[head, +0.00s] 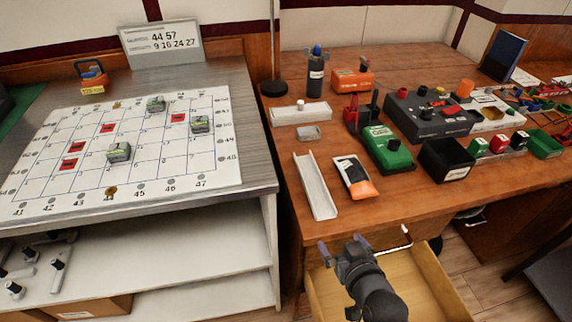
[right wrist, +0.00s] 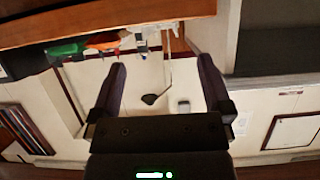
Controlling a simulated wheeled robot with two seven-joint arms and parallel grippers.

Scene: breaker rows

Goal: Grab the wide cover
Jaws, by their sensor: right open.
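My right gripper (head: 344,245) is open and empty, in front of the wooden table's front edge and above the open drawer. In the right wrist view its two fingers (right wrist: 160,85) stand wide apart with nothing between them. No part is clearly labelled as the wide cover. A long white channel-shaped piece (head: 316,186) lies on the table's left part, beyond the gripper. A wider white piece with a small knob on top (head: 300,113) lies farther back, and a small grey piece (head: 308,133) lies in front of it. My left gripper is not in view.
An open wooden drawer (head: 440,285) sticks out below the table. At left, a white grid board (head: 75,195) carries several small blocks.

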